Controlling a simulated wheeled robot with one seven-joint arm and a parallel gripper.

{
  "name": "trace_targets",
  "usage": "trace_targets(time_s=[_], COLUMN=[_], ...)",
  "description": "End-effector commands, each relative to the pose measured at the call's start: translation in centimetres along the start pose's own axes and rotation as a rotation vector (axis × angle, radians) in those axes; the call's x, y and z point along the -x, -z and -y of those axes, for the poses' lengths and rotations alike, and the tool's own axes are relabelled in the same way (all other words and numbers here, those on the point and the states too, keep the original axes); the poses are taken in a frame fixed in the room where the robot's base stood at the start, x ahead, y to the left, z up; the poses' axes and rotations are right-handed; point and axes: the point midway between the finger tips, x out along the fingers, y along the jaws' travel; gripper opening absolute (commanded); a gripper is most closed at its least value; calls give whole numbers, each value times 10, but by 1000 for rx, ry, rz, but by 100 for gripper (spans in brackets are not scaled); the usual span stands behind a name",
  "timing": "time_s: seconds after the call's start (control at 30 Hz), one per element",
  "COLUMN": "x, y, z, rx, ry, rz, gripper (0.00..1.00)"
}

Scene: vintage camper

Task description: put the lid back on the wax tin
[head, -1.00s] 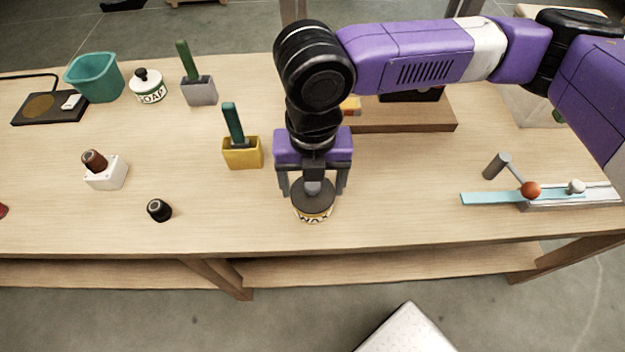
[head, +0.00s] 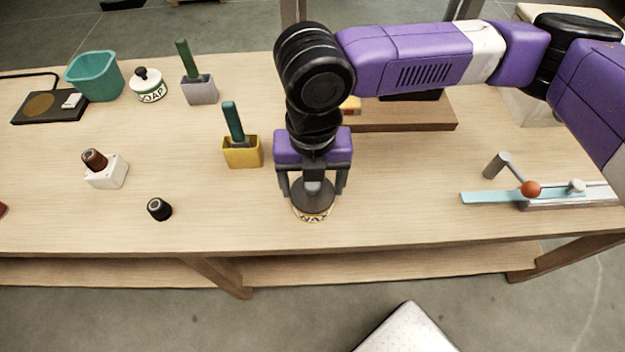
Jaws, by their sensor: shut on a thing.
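The wax tin (head: 314,216) stands near the table's front edge in the head view, with part of its printed label showing. The dark round lid (head: 313,196) is at the top of the tin, under my gripper (head: 313,188). My gripper points down and is shut on the lid, its fingers on either side of the lid's middle. Whether the lid is fully seated on the rim cannot be told from this angle.
A yellow holder (head: 243,153) with a green-handled tool stands left of my gripper. A small black cap (head: 159,209) lies further left. A blue strip with a lever device (head: 540,196) is at the right. The table between is clear.

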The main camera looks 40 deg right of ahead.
Motion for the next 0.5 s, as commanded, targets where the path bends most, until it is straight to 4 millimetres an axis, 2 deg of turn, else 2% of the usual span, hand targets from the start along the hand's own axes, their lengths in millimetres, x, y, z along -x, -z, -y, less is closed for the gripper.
trace_targets(time_s=[0.4,0.43,0.5], x=[0,0,0], y=[0,0,0], z=[0,0,0], rx=[0,0,0], ry=[0,0,0], rz=[0,0,0], gripper=[36,77,91])
